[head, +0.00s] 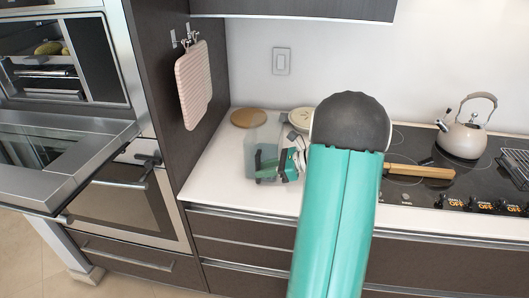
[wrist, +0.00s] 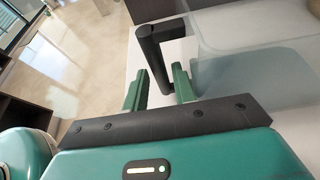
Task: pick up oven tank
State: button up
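The oven tank (head: 264,136) is a see-through grey container with a black handle, standing on the white counter left of the cooktop. In the wrist view its clear wall (wrist: 225,72) is at the right, and its black handle (wrist: 152,52) reaches toward my gripper. My gripper (wrist: 160,84) is open, with two green fingers. The lower end of the handle lies between the fingers, closer to the right one, with a gap at the left one. In the head view my gripper (head: 288,165) is at the tank's right side, partly hidden by my arm.
Stacked ovens (head: 130,195) stand at the left, the upper one with its door (head: 65,160) lowered open. A wooden round board (head: 248,118) and a pale round dish (head: 301,115) lie behind the tank. A kettle (head: 462,138) and a wooden-handled pan (head: 420,171) are on the cooktop.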

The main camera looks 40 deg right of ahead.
jog(key=shift+w+a+f, duration=0.1)
jog(key=shift+a, duration=0.05)
jog(key=shift+c, duration=0.2)
grip_shut()
jog(key=shift+r, duration=0.2)
